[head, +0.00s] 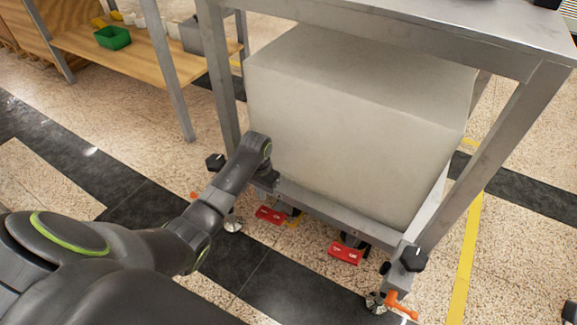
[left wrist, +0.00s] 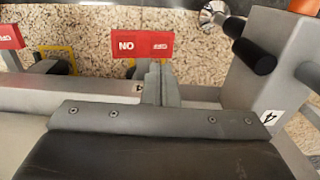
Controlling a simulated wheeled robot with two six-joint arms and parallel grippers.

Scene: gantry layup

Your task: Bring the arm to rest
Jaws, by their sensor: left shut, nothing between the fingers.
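My left arm (head: 225,185) comes in from the left in the head view and bends down at its far end. My left gripper (head: 266,182) is low at the front edge of the metal frame, beside the big pale block. In the left wrist view its fingers (left wrist: 158,82) are together with nothing between them. They overlap the lower edge of a red ON/OFF pedal (left wrist: 143,45); I cannot tell whether they touch it. My right gripper is in neither view.
The pale block (head: 340,130) sits in a grey metal frame (head: 228,75). Red pedals show below (head: 270,214) and (head: 345,252). Black knobs (head: 413,258) and an orange lever (head: 398,304) stick out at the corner. A wooden shelf (head: 125,60) holds a green bin (head: 112,37).

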